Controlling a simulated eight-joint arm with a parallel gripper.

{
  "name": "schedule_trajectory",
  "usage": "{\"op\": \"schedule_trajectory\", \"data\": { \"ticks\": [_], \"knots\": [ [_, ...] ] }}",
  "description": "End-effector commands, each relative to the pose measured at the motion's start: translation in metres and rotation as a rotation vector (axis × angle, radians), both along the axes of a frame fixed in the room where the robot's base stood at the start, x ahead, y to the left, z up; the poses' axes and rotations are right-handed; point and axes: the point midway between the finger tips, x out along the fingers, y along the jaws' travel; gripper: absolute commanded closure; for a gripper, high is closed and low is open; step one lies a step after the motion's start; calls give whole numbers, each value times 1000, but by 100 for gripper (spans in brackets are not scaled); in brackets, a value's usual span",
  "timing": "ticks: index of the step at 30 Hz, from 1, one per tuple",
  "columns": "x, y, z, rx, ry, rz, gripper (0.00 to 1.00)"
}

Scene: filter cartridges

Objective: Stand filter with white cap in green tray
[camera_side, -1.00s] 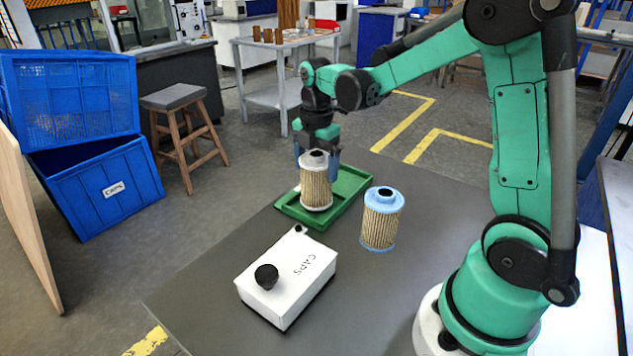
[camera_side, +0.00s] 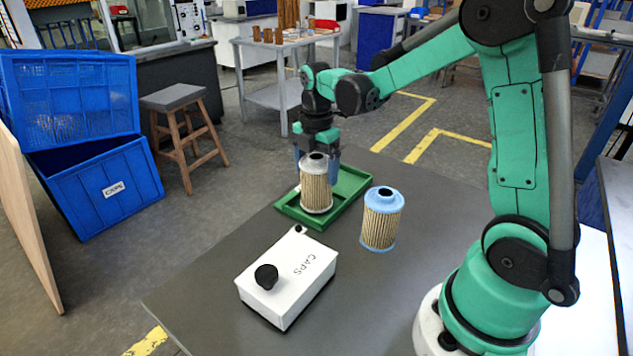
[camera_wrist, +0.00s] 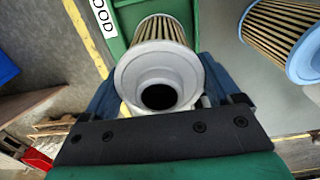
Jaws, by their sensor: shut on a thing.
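The filter with the white cap (camera_side: 316,185) is upright at the green tray (camera_side: 354,190), over its floor. I cannot tell whether its base touches the floor. My gripper (camera_side: 316,162) is shut on this filter near its top, with a blue finger on each side. In the wrist view the white cap (camera_wrist: 160,75) with its dark hole fills the middle between the fingers. The green tray (camera_wrist: 124,18) shows behind it there, with a white label reading "OOD" at the left.
A filter with a blue cap (camera_side: 381,220) stands on the dark table right of the tray. A white box marked CAPS (camera_side: 287,277) with a black knob sits in front. Blue crates (camera_side: 95,185) stand at the left, off the table.

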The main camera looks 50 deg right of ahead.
Motion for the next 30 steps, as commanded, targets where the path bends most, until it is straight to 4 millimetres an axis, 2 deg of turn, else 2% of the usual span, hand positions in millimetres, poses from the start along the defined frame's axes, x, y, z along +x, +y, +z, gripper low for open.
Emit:
{"op": "schedule_trajectory", "data": {
  "ticks": [25, 26, 27, 30],
  "knots": [
    [0, 0, -5, 0, 0, 0, 72],
    [0, 0, -5, 0, 0, 0, 11],
    [0, 0, -5, 0, 0, 0, 0],
    [0, 0, -5, 0, 0, 0, 0]
  ]
}}
